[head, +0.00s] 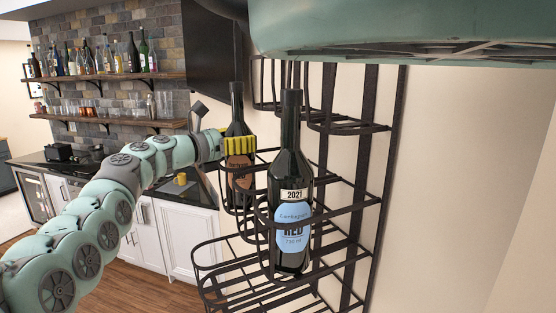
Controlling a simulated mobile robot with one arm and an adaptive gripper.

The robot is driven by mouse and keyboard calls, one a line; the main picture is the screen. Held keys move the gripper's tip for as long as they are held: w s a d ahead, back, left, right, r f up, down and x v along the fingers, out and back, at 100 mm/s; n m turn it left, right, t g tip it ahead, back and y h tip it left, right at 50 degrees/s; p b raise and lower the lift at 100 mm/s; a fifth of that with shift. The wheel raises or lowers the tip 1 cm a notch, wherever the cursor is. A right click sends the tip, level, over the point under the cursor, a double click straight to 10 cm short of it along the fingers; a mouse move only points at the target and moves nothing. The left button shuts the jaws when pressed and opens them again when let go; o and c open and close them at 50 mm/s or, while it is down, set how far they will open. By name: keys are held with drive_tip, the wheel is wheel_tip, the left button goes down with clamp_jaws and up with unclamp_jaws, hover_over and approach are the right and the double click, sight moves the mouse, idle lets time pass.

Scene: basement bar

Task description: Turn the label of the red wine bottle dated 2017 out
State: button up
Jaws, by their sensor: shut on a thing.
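A dark wine bottle (237,110) with an orange-brown label (239,172) stands upright in the left part of the black wire rack (336,215). My gripper (240,144), with yellow fingers, comes from the left and is shut on this bottle just above its label. The fingers cover the place where a date might show, so I cannot read a year on it. The label partly faces my camera. A second dark bottle (289,160) stands upright to its right and nearer. It bears the date 2021 and a light blue label reading RED.
The rack's bars cross in front of both bottles and it is fixed to the pale wall (450,200). A dark screen (216,50) hangs behind. Shelves (110,77) with bottles and a dark counter (90,166) are at the back left.

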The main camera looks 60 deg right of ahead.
drive_tip(key=shift+s+d+f, duration=0.1)
drive_tip(key=shift+s+f, duration=0.05)
drive_tip(key=shift+f+m+g+y+b, duration=0.2)
drive_tip(key=shift+m+g+y+b, duration=0.15)
drive_tip(key=shift+g+b, duration=0.35)
drive_tip(key=shift+s+r+m+g+b, duration=0.15)
drive_tip(key=shift+m+g+b, duration=0.25)
drive_tip(key=shift+b, duration=0.5)
drive_tip(key=shift+d+f+m+g+y+b, duration=0.1)
drive_tip(key=shift+f+m+g+y+b, duration=0.25)
drive_tip(key=shift+b, duration=0.25)
drive_tip(key=shift+r, duration=0.1)
drive_tip(key=shift+r+g+b, duration=0.3)
drive_tip(key=shift+g+b, duration=0.05)
drive_tip(key=shift+b, duration=0.15)
drive_tip(key=shift+r, duration=0.1)
drive_tip(key=o, duration=1)
